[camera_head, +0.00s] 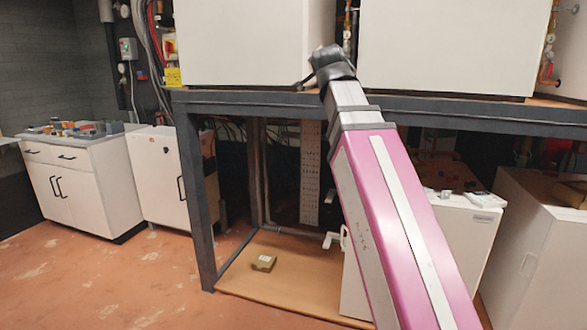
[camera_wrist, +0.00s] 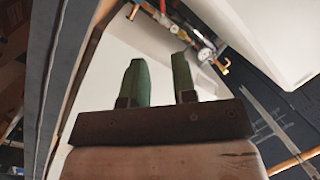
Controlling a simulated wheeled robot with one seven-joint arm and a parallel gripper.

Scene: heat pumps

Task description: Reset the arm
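My arm stretches up and away through the middle of the camera_head view, with pink and silver links. Its dark wrist end (camera_head: 332,65) is in front of the gap between two large white units, around the height of the dark metal frame's upper beam. The fingers are not clear in that view. In the camera_wrist view my gripper (camera_wrist: 158,60) shows two green fingers standing apart, with nothing held between them. White panel surfaces lie behind the fingers.
The large white units (camera_head: 253,42) (camera_head: 440,45) stand on the dark frame (camera_head: 240,104). Below is a wooden board (camera_head: 290,262) with a small brown box (camera_head: 263,263). White boxes (camera_head: 535,250) stand right. Red floor (camera_head: 110,285) is clear at front left.

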